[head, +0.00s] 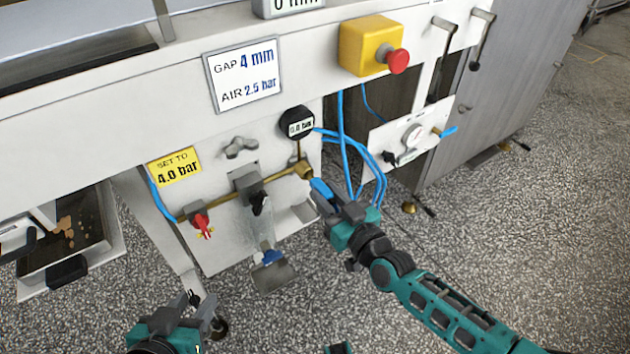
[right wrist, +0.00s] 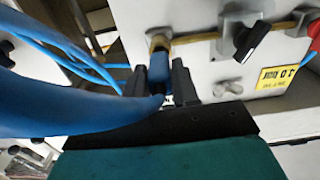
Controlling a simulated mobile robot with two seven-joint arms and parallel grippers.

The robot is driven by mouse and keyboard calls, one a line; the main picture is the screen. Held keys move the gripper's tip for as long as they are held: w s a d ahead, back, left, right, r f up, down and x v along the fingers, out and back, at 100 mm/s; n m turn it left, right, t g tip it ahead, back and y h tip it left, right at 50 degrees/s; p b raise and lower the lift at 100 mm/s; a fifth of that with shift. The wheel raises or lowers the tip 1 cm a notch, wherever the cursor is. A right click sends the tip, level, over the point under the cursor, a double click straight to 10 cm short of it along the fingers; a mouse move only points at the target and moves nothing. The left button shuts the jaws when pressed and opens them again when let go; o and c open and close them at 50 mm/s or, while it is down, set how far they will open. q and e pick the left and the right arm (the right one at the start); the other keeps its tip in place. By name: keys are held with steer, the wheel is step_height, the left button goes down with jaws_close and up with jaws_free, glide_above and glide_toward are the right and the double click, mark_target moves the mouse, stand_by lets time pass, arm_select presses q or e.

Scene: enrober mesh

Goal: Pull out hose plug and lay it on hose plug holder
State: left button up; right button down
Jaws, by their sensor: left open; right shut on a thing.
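The blue hose plug (head: 321,188) is between the fingers of my right gripper (head: 333,202), which is shut on it. In the right wrist view the plug (right wrist: 159,68) sits upright between the two dark fingers, its upper end at the brass fitting (right wrist: 158,42). The brass fitting (head: 304,172) ends the pipe on the machine front. I cannot tell whether plug and fitting still join or only meet closely. A small white ledge (head: 301,214) below the pipe may be the hose plug holder. My left gripper (head: 193,305) is open and empty at the bottom left.
A blue hose (right wrist: 60,105) loops across the right wrist view, close to my gripper. A gauge (head: 297,122) reads 0.0 bar. Speckled floor (head: 330,290) is clear.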

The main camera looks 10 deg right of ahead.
steer(key=shift+p+v, duration=0.3)
steer(key=shift+v, duration=0.55)
arm_select(q)
steer(key=shift+r+p, duration=0.55)
steer(key=shift+r, duration=0.3)
arm_select(e)
steer(key=shift+v, duration=1.45)
